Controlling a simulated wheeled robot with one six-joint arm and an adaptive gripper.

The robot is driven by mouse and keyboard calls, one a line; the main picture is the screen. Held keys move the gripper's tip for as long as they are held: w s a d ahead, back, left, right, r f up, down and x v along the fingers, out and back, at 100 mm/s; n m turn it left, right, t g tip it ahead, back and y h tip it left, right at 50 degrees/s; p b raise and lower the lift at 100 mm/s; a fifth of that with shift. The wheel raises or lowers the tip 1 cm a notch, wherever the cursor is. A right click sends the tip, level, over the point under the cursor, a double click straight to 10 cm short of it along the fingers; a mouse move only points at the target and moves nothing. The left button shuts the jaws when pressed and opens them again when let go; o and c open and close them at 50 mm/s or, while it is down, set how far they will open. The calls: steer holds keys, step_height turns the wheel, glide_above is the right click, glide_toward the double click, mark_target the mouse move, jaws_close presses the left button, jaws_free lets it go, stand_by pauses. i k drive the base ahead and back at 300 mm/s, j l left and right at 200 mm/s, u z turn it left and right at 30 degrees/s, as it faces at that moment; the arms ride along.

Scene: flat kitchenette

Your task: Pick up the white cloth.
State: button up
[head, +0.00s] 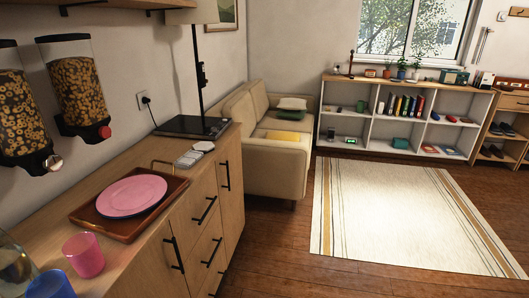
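No piece in the head view is plainly the white cloth. A whitish, soft-looking piece (292,103) lies at the far end of the beige sofa (275,170); I cannot tell whether it is a cloth or a cushion. A yellow, flat piece (283,136) lies on the near part of the seat, and a dark green one (285,114) lies between them. Small pale flat items (188,158) lie on the wooden sideboard (160,229); their kind is unclear. My gripper is not in view.
The sideboard along the left bears a brown tray (176,186) with a pink plate (132,195), a pink cup (84,254) and a blue cup (50,286). Cereal dispensers (75,85) hang above. A low white shelf (340,124) stands at the back. The striped rug (400,215) is clear.

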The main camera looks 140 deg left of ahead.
mark_target(187, 160)
steer(key=i+l+u, duration=0.1)
steer(key=u, duration=1.8)
steer(key=k+u, duration=0.15)
steer(key=u, duration=0.8)
steer(key=k+u, duration=0.1)
steer(key=u, duration=0.4)
steer(key=k+u, duration=0.1)
steer(key=u, duration=0.35)
steer(key=j+u, duration=0.1)
steer(key=u, duration=0.4)
steer(key=j+u, duration=0.1)
steer(key=u, duration=0.4)
steer(key=l+u, duration=0.6)
steer(key=i+l+u, duration=0.1)
steer(key=l+u, duration=0.25)
steer(key=l, duration=0.45)
steer(key=l+u, duration=0.4)
steer(key=l, duration=0.4)
steer(key=l+u, duration=0.7)
steer(key=k+l+u, duration=0.15)
steer(key=l+u, duration=0.9)
steer(key=i+l+z, duration=0.1)
steer(key=z, duration=0.2)
steer(key=i+l+z, duration=0.1)
steer(key=l+z, duration=0.2)
